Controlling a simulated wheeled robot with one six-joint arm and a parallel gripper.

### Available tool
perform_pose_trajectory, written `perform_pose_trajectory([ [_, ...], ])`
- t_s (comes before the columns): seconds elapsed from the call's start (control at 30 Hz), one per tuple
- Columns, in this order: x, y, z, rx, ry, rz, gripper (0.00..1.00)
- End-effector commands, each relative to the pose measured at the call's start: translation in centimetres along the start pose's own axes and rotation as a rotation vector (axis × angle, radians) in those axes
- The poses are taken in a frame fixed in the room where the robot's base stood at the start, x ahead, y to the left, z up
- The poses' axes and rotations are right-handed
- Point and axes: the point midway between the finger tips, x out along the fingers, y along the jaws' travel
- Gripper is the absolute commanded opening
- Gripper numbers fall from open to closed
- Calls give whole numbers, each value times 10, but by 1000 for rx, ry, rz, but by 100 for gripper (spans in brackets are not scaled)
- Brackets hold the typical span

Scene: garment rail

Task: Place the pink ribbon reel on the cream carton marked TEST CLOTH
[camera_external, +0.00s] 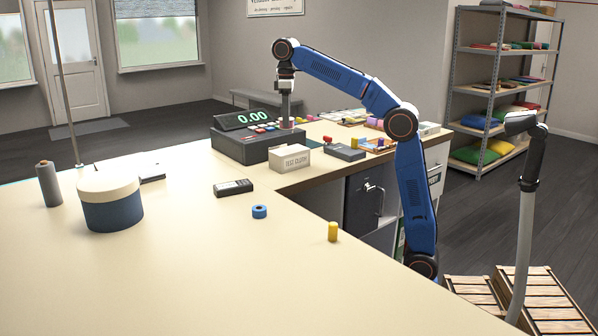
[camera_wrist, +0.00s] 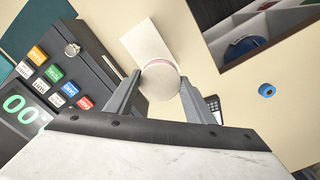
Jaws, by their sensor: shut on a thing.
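In the external view my gripper (camera_external: 286,122) points down beside the cash register, and the reel is small and hard to make out there. The cream carton marked TEST CLOTH (camera_external: 290,160) stands on the counter in front of the register. In the wrist view the carton's pale top (camera_wrist: 147,38) lies partly behind the reel. The reel looks raised above the carton, but I cannot tell the gap.
The cash register (camera_external: 240,147) with its lit display stands close beside the carton. A dark card terminal (camera_external: 233,188), a blue tape roll (camera_external: 260,211) and a yellow spool (camera_external: 332,232) are on the counter. A round box (camera_external: 110,205) stands at left. The front counter is mostly clear.

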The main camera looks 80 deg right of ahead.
Motion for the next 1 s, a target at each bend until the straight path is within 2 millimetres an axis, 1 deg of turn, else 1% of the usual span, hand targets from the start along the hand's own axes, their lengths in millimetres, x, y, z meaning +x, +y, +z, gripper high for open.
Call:
perform_pose_trajectory([
  [0.03, -2, 8, 3, 22, 0, 0, 26],
  [0.1, -4, 15, 6, 46, -1, 0, 26],
  [0.17, -4, 18, 8, 58, -1, 0, 26],
  [0.27, 2, 21, 9, 67, -2, 0, 26],
  [0.53, 44, 20, 10, 67, -3, -1, 26],
  [0.6, 51, 20, 10, 67, -2, 0, 26],
  [0.77, 62, 20, 10, 66, -1, 0, 26],
  [0.9, 80, 20, 10, 66, -2, -1, 26],
  [1.0, 91, 20, 9, 66, -2, 0, 26],
])
